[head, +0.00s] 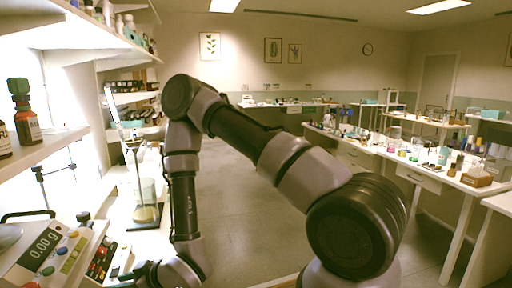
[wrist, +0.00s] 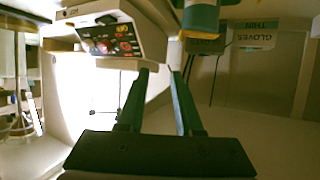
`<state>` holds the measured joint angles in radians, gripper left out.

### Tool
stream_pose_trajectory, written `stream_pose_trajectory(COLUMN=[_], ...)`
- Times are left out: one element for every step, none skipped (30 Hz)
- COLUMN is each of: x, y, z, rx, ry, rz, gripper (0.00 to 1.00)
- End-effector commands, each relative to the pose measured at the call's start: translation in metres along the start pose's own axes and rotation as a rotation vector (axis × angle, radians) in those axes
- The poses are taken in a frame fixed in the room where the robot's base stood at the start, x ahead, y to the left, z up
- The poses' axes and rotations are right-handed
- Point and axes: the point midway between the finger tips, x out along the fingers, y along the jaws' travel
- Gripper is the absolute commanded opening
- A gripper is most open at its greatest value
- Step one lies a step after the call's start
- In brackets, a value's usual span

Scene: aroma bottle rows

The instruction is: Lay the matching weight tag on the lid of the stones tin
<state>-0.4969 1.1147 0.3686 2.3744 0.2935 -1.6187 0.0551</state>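I cannot make out a stones tin or a weight tag in either view. My gripper (wrist: 158,72) shows in the wrist view as two dark green fingers with a clear gap between them. It is open and holds nothing. In the head view my arm reaches down to the left bench, and its end is cut off by the bottom edge.
A glass cylinder (head: 146,200) stands on the left bench. In the wrist view are a knobbed device (wrist: 112,38) and a glove box (wrist: 254,36).

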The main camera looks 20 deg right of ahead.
Motion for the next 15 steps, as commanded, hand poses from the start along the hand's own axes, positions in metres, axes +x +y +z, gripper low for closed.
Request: stream_pose_trajectory(x=[-0.002, -0.004, -0.009, -0.013, -0.018, -0.026, -0.033, -0.041, -0.053, -0.063, -0.073, -0.088, -0.099, -0.111, -0.129], y=[0.022, 0.035, 0.054, 0.069, 0.083, 0.101, 0.114, 0.128, 0.144, 0.155, 0.167, 0.181, 0.191, 0.200, 0.212], z=[-0.018, -0.026, -0.038, -0.048, -0.057, -0.069, -0.077, -0.086, -0.097, -0.106, -0.114, -0.124, -0.132, -0.140, -0.149], rx=[0.002, 0.009, 0.020, 0.030, 0.040, 0.055, 0.068, 0.082, 0.102, 0.117, 0.133, 0.157, 0.176, 0.195, 0.223], ry=[-0.008, -0.023, -0.043, -0.058, -0.074, -0.095, -0.111, -0.125, -0.146, -0.159, -0.173, -0.191, -0.203, -0.215, -0.230], rz=[0.032, 0.052, 0.081, 0.104, 0.127, 0.158, 0.180, 0.205, 0.236, 0.260, 0.284, 0.316, 0.340, 0.363, 0.394], gripper=[0.34, 0.34, 0.34, 0.34, 0.34, 0.34, 0.34, 0.34, 0.34, 0.34, 0.34, 0.34, 0.34, 0.34, 0.34])
